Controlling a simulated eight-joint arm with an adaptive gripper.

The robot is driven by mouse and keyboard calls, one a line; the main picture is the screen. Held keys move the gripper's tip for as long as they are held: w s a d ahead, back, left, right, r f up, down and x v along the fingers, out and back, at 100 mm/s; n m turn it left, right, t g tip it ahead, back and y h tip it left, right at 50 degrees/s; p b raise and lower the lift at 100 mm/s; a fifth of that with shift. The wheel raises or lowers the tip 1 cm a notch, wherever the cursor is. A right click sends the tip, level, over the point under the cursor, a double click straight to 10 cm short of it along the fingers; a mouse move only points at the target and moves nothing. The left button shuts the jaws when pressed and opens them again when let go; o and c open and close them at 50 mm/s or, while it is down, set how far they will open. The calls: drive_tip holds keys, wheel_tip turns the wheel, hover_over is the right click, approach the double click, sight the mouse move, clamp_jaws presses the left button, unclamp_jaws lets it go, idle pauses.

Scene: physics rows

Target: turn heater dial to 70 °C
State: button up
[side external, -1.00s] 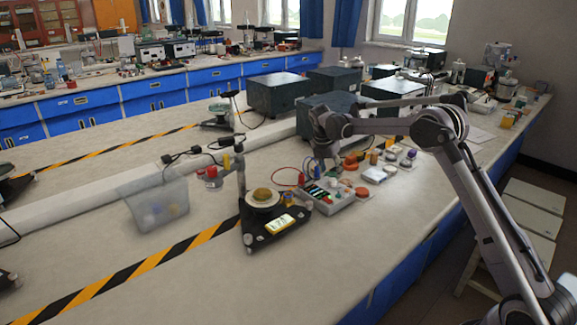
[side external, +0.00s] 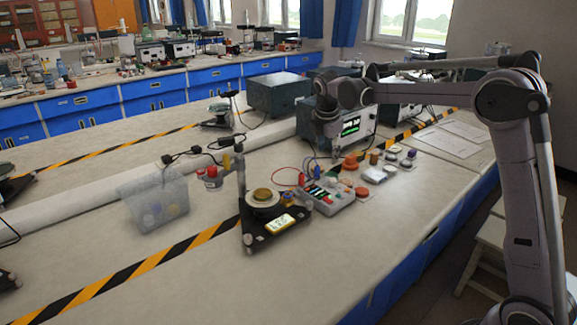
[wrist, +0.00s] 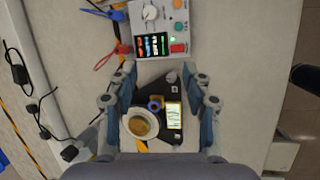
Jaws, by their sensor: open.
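A pale control box (side external: 328,194) stands on the bench with a lit display, coloured buttons and a knob. In the wrist view the box (wrist: 160,28) is at the top, with a round pale dial (wrist: 150,13) above its display. The dial's setting is too small to read. My gripper (side external: 334,153) is above and behind the box in the side view. In the wrist view my gripper (wrist: 160,78) has its fingers spread wide, with nothing between them but bench and part of the black stand. It touches neither box nor dial.
A black triangular stand (side external: 262,236) with a round disc and a yellow-framed display is beside the box. A clear bin (side external: 153,203) is to the left. Dark instrument cases (side external: 277,95) stand behind. Small coloured parts and red cables lie around the box. The front bench is clear.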

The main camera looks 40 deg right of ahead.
drive_tip(key=s+a+r+m+t+y, duration=0.1)
drive_tip(key=s+a+r+m+t, duration=0.1)
drive_tip(key=s+a+m, duration=0.5)
drive_tip(key=shift+s+a+r+y, duration=0.3)
drive_tip(key=shift+s+a+r, duration=0.55)
drive_tip(key=shift+s, duration=1.55)
drive_tip(key=n+g+y, duration=0.2)
drive_tip(key=g, duration=0.2)
hover_over(333, 179)
wheel_tip(333, 179, down, 9)
drive_tip(key=shift+s+a+f, duration=0.1)
drive_tip(key=shift+f, duration=5.05)
clamp_jaws()
